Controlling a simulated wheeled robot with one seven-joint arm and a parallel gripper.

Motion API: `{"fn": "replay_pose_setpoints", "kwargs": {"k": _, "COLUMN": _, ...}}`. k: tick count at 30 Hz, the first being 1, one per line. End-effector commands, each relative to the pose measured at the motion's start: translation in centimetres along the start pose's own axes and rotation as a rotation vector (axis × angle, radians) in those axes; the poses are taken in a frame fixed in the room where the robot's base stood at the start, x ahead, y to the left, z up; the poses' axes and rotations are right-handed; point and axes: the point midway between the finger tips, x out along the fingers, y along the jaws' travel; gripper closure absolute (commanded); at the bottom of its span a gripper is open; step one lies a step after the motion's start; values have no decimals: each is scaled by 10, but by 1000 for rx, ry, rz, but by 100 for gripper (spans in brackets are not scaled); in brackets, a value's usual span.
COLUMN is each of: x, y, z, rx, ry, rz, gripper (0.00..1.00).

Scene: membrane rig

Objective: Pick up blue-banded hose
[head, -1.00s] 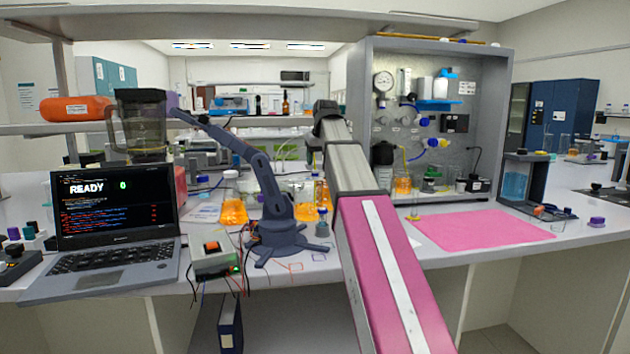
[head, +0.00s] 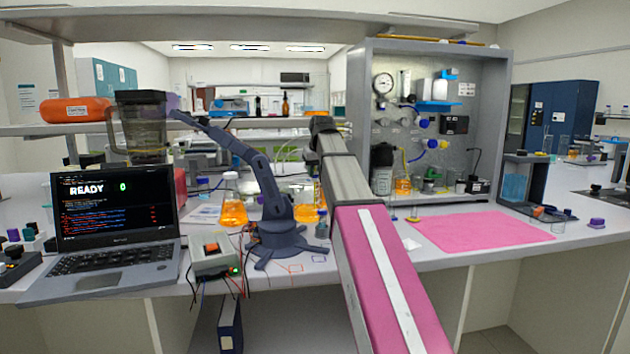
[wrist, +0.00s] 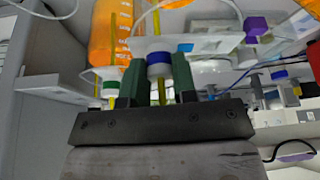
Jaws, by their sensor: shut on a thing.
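In the wrist view my gripper (wrist: 158,82) has its two green fingers close on either side of the blue-banded hose (wrist: 160,66). It is shut on that hose at its white and blue collar. A yellow length of the hose shows below the collar, between the fingers. A second yellow hose with a green band (wrist: 110,90) stands just left of the left finger, apart from the one held. In the head view my arm's pink and grey links cover the middle, and I cannot make out the gripper clearly there.
An orange-filled vessel (wrist: 110,35) and a purple-capped part (wrist: 256,27) are close to the gripper. The grey cabinet (head: 502,110) with gauge and fittings stands behind. A pink mat (head: 480,232) lies clear at right. A dark blue small arm (head: 262,185) and laptop (head: 115,225) stand left.

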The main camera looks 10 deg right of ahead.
Motion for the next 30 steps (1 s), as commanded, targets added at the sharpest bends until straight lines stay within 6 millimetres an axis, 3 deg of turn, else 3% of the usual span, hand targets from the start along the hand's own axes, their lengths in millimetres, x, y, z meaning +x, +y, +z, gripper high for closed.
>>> {"fn": "replay_pose_setpoints", "kwargs": {"k": 11, "x": -13, "y": 0, "z": -7, "rx": 0, "ry": 0, "rz": 0, "gripper": 99}}
{"fn": "replay_pose_setpoints", "kwargs": {"k": 30, "x": -112, "y": 0, "z": -49, "rx": 0, "ry": 2, "rz": 0, "gripper": 99}}
